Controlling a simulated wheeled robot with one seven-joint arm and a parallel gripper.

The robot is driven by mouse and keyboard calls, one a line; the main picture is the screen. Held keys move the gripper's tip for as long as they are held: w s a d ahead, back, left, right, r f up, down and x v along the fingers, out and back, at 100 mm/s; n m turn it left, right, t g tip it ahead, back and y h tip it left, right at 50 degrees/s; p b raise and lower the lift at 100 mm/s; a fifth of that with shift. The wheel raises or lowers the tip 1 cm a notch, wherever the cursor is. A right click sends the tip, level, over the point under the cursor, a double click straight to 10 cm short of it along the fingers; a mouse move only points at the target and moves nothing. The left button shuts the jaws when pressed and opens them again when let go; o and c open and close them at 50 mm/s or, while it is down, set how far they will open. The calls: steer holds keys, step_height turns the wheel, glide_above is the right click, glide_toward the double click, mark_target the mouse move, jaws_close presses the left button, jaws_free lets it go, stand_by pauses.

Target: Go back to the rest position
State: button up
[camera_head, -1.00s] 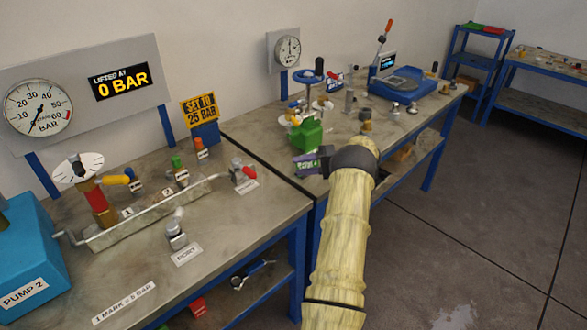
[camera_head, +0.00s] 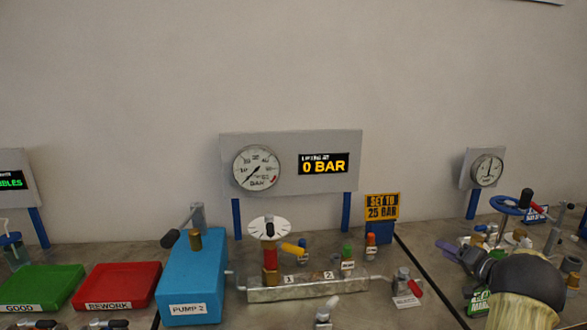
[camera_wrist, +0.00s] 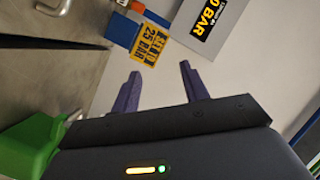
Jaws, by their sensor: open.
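My gripper (camera_head: 449,249) is at the lower right in the head view, raised in front of the right part of the bench, with my arm coming up from the bottom edge. In the wrist view my gripper (camera_wrist: 160,90) shows two purple fingers spread apart with nothing between them. Beyond the fingers are the yellow "SET TO 25 BAR" sign (camera_wrist: 151,42) and the grey wall. The sign also shows in the head view (camera_head: 382,207).
A blue pump (camera_head: 192,275) and a manifold (camera_head: 300,289) with valves stand mid-bench. A gauge panel (camera_head: 290,142) reads 0 BAR. Green (camera_head: 42,287) and red (camera_head: 117,285) trays lie left. A green object (camera_wrist: 28,148) is close beside my gripper in the wrist view. The upper wall is clear.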

steer(key=w+a+r+h+p, duration=0.1)
steer(key=w+a+r+h, duration=0.2)
steer(key=a+r+h, duration=0.3)
steer(key=s+a+g+h+p, duration=0.15)
steer(key=s+a, duration=0.25)
steer(key=a, duration=0.5)
steer(key=s+a+f+n+g, duration=0.1)
steer(key=s+a+f+g, duration=0.1)
steer(key=s+a, duration=0.4)
steer(key=s+a+f+n+g+p, duration=0.1)
steer(key=s+a+g, duration=0.4)
steer(key=s, duration=0.9)
steer(key=s+a+f+n+g+y, duration=0.1)
steer(key=s+a+f+n+g, duration=0.2)
steer(key=s+a, duration=0.5)
steer(key=shift+s+f+g+p, duration=0.4)
steer(key=shift+s+f+g, duration=0.15)
steer(key=shift+s, duration=0.45)
steer(key=shift+w, duration=0.1)
